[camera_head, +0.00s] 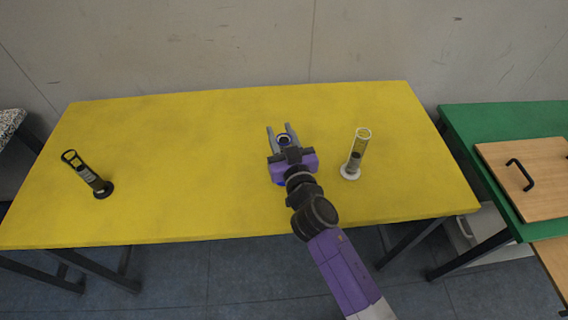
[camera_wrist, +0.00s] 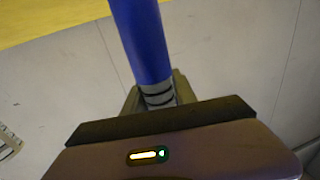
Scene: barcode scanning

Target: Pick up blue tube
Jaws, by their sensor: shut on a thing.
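The blue tube (camera_wrist: 141,42) rises from between the fingers of my gripper (camera_wrist: 157,98) in the wrist view, with a grey and black banded part at the jaws. My gripper is shut on it. In the head view my gripper (camera_head: 283,134) is over the middle of the yellow table, and only a small round end of the tube (camera_head: 284,140) shows between the fingers. I cannot tell from these views how far the tube is from the tabletop.
A clear cylinder with a white base (camera_head: 358,152) stands close to the right of my gripper on the yellow table (camera_head: 200,160). A dark cylinder (camera_head: 88,174) stands at the far left. A green table (camera_head: 500,125) with a handled wooden board (camera_head: 540,170) is at the right.

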